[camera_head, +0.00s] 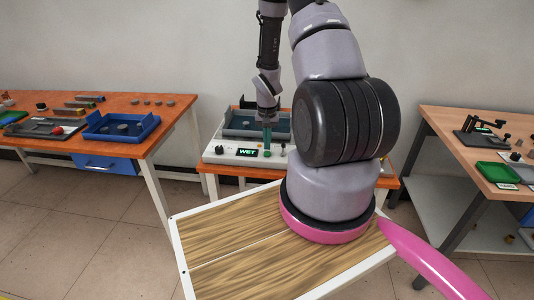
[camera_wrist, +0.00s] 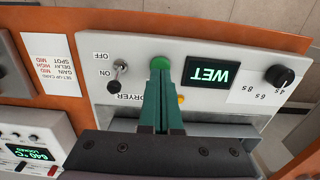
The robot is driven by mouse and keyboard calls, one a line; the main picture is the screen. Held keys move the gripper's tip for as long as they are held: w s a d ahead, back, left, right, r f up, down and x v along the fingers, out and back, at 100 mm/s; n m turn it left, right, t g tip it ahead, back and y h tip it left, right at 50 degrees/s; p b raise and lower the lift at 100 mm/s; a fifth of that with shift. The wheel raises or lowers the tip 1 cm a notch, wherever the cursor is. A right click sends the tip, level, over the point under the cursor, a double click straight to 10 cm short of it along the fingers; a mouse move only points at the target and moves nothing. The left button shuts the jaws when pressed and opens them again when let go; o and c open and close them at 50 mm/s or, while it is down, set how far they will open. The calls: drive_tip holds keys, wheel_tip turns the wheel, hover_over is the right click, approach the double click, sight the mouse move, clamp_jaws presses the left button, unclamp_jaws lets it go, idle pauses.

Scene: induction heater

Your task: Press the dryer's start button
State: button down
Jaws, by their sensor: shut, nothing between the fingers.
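The dryer (camera_head: 222,149) is a pale box at the front of the middle orange table; its screen (camera_head: 247,151) reads WET. The wrist view shows its panel (camera_wrist: 225,103) upside down, with the screen (camera_wrist: 212,73), a toggle switch (camera_wrist: 119,74) marked ON and OFF, and a black knob (camera_wrist: 280,77). The round green button (camera_wrist: 162,61) sits between switch and screen. My gripper (camera_wrist: 160,75) is shut, its teal fingers empty and together. The fingertips overlap the button's lower edge; I cannot tell whether they touch it. My gripper (camera_head: 267,148) points down over the panel in the head view.
A blue-grey tray (camera_head: 240,122) stands behind the dryer. In the wrist view, another unit with a lit 640 °C screen (camera_wrist: 32,155) is close at lower left. An orange table (camera_head: 150,140) with a blue tray is left; a wooden bench (camera_head: 450,140) is right.

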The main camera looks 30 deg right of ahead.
sight(267, 153)
drive_tip(key=shift+f, duration=0.95)
idle(0.4)
drive_tip(key=shift+r, duration=3.55)
